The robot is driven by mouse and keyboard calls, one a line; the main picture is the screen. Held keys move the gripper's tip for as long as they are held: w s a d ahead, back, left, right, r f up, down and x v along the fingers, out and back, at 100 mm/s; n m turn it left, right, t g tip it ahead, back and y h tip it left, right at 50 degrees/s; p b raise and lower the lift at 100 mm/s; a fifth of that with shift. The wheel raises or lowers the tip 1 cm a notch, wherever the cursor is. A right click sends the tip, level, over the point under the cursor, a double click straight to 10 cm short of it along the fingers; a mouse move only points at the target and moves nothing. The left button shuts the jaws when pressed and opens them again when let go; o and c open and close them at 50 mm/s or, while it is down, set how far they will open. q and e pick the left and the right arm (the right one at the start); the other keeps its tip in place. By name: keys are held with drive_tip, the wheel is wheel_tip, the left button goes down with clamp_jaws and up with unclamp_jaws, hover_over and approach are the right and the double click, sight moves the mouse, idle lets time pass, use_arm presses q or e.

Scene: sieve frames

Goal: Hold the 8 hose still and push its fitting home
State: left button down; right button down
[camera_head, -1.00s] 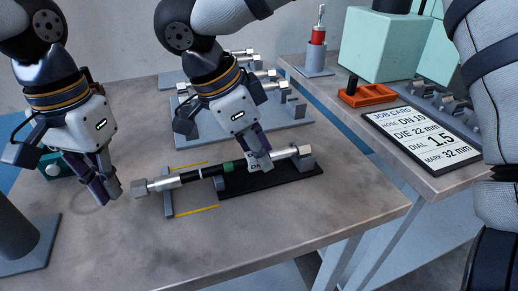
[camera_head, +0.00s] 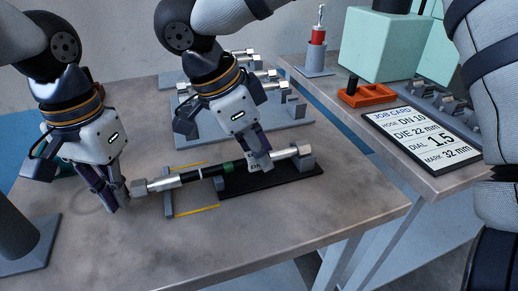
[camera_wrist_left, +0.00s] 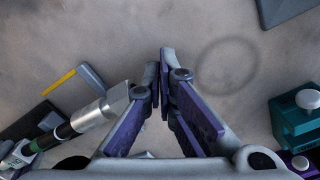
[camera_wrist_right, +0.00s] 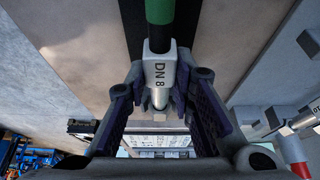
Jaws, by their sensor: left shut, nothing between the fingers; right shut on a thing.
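The 8 hose (camera_head: 205,174) is a short black hose with a green band, lying across a low holder. Its silver fitting (camera_head: 160,184) with a hex end points left; it also shows in the left wrist view (camera_wrist_left: 105,107). My right gripper (camera_head: 258,163) is shut on the silver sleeve marked DN 8 (camera_wrist_right: 158,74) on the hose's right part. My left gripper (camera_head: 120,201) is shut and empty just left of the fitting's hex end. In the left wrist view the hex end is right beside a finger; I cannot tell whether they touch.
The black holder base (camera_head: 285,182) and a grey upright plate (camera_head: 168,203) lie under the hose, with yellow lines beside the plate. A rack with several fittings (camera_head: 300,124) stands behind. A job card (camera_head: 422,137) lies on the right bench. The table's front is clear.

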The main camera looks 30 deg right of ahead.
use_arm(q)
drive_tip(key=shift+s+d, duration=0.1)
drive_tip(key=shift+d, duration=0.25)
